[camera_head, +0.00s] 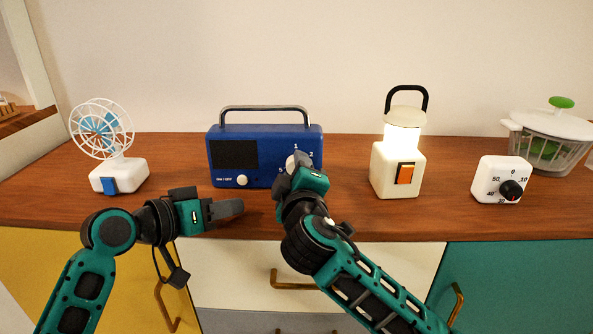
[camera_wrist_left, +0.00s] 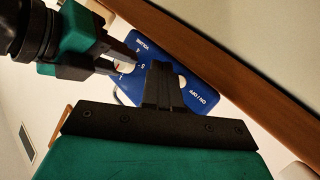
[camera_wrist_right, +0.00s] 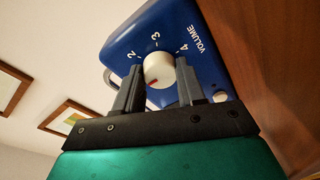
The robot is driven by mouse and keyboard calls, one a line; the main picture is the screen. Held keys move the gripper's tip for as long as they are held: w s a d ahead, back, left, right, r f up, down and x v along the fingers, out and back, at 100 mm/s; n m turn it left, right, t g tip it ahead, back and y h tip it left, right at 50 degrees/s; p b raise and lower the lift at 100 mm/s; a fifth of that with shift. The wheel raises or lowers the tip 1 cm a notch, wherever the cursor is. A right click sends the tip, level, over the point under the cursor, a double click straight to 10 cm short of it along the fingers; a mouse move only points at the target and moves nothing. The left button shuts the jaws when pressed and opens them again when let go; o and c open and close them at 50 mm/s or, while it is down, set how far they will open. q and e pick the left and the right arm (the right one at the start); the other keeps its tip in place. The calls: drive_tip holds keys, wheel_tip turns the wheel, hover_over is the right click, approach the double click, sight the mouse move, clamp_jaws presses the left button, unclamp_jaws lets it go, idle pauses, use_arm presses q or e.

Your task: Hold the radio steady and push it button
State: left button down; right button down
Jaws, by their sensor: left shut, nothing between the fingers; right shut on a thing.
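The blue radio (camera_head: 268,172) with a silver handle stands upright on the wooden top. Its white ON/OFF button (camera_head: 242,180) is at the lower front, left of the numbered volume knob. My right gripper (camera_head: 297,164) is shut on the white volume knob (camera_wrist_right: 158,70), one finger on each side, its red mark showing in the right wrist view. My left gripper (camera_head: 236,207) is shut and empty in front of the radio, below and apart from the ON/OFF button. In the left wrist view, the left fingers (camera_wrist_left: 160,75) partly cover the radio's face (camera_wrist_left: 205,72).
A white fan (camera_head: 120,174) with a blue switch stands left. A lit lantern (camera_head: 384,175) with an orange switch stands right of the radio. A white timer (camera_head: 490,170) and a salad spinner (camera_head: 545,125) are further right.

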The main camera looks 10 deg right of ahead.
use_arm(q)
drive_tip(key=shift+s+a, duration=0.1)
drive_tip(key=shift+s, duration=0.3)
use_arm(e)
drive_tip(key=shift+f, duration=0.1)
drive_tip(key=c, duration=0.6)
unclamp_jaws()
drive_tip(key=shift+s, duration=0.1)
